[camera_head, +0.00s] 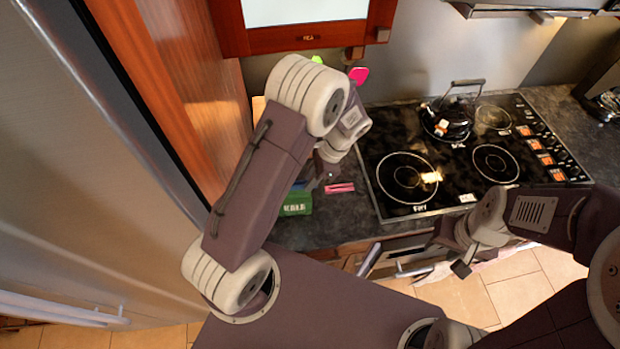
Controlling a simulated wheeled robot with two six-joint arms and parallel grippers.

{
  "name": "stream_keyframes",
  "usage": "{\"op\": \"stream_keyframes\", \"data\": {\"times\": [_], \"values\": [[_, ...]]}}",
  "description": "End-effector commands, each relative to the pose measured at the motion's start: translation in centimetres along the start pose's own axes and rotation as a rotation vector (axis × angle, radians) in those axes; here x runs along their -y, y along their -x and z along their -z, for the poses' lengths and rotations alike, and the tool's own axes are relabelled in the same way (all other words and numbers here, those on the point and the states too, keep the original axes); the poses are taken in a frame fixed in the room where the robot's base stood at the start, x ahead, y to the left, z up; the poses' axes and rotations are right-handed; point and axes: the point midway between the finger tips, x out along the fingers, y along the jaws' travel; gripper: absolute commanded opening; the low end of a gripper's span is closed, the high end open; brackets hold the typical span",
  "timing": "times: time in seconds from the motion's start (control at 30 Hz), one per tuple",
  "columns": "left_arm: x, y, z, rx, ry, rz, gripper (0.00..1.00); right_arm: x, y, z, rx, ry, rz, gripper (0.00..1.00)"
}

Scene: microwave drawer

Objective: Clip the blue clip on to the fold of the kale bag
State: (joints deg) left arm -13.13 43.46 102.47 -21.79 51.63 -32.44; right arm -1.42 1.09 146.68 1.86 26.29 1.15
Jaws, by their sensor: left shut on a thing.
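The green kale bag (296,206) lies on the dark counter, left of the stove, partly covered by my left arm. A small blue piece, seemingly the blue clip (299,186), shows at the bag's upper edge beside my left gripper (322,181). My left gripper points down there and is shut on what seems to be this clip; its jaws are largely hidden by the wrist. I cannot tell whether the clip touches the bag's fold. My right gripper (449,256) is open and empty, low in front of the stove's front edge.
A pink clip (340,188) lies on the counter right of the bag. The black stove (450,160) carries a kettle (449,118). A wooden cabinet side (205,95) and the fridge (75,170) bound the left. Green and pink items (358,75) are near the back wall.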

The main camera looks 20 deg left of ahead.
Motion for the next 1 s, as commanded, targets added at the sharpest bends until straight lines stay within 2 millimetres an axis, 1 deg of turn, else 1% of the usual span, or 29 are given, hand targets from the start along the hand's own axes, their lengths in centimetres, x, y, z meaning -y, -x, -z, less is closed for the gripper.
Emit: {"op": "stream_keyframes", "data": {"times": [0.57, 1.0], "values": [[0.00, -0.29, 0.14, 0.000, 0.000, 0.000, 0.00, 0.00, -0.01, 0.00, 0.000, 0.000, 0.000, 0.36], [-0.01, -1.01, 0.43, 0.000, 0.000, 0.000, 0.00, -0.01, -0.29, -0.03, 0.000, 0.000, 0.000, 0.36]]}}
